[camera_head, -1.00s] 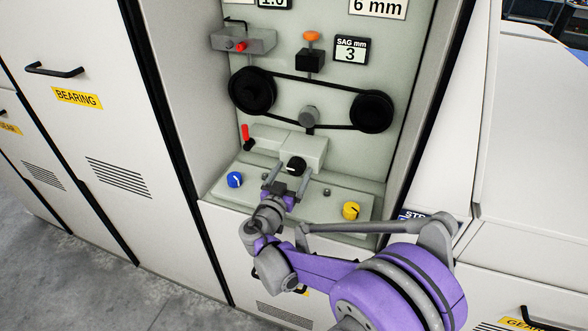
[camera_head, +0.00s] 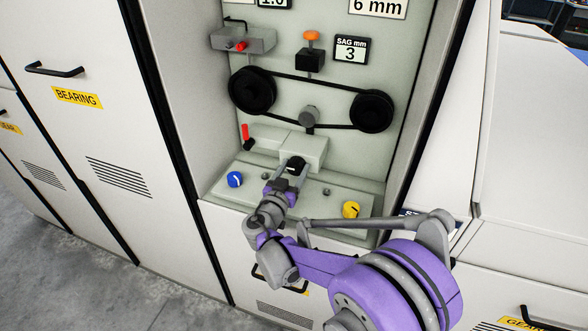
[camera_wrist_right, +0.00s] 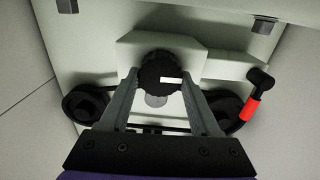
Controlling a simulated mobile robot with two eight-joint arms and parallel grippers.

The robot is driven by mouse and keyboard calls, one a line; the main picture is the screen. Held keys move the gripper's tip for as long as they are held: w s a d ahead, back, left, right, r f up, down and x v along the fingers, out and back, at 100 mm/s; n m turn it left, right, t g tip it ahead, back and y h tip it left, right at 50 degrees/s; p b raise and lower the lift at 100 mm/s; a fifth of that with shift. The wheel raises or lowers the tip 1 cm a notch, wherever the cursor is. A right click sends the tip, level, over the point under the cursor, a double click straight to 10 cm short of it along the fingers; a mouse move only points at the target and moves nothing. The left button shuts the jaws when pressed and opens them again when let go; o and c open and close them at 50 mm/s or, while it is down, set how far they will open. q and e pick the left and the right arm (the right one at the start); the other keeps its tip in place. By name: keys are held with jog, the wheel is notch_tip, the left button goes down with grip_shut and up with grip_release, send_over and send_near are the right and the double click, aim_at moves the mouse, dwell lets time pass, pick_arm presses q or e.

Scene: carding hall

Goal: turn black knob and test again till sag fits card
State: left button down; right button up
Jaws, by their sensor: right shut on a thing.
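The black knob (camera_head: 296,165) sits on the front of a pale block on the control ledge. It also shows in the right wrist view (camera_wrist_right: 160,72), with a white mark pointing right. My right gripper (camera_head: 292,168) is at the knob, its two fingers on either side and shut on it. My left gripper is not in view.
A blue knob (camera_head: 235,179) and a yellow knob (camera_head: 351,209) sit on the ledge to either side of my gripper. A red-handled lever (camera_head: 246,132) stands at the left. An orange-topped plunger (camera_head: 311,37) is above the belt. Recess side walls bound the space.

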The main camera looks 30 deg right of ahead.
jog(key=shift+n, duration=0.3)
jog(key=n, duration=0.6)
jog(key=shift+w+a+b, duration=0.1)
jog(key=shift+b, duration=0.2)
jog(key=n, duration=0.6)
jog(key=shift+f+n+b, duration=0.2)
jog(key=shift+n+b, duration=0.2)
jog(key=n, duration=0.3)
jog(key=shift+w+n, duration=0.1)
jog(key=shift+n, duration=0.2)
jog(key=n+b, duration=0.1)
jog(key=n, duration=0.2)
jog(key=shift+f, duration=0.15)
jog(key=n+b, duration=0.1)
jog(key=n, duration=0.5)
jog(key=shift+f+n, duration=0.1)
jog(key=shift+n, duration=0.3)
jog(key=o, duration=1.4)
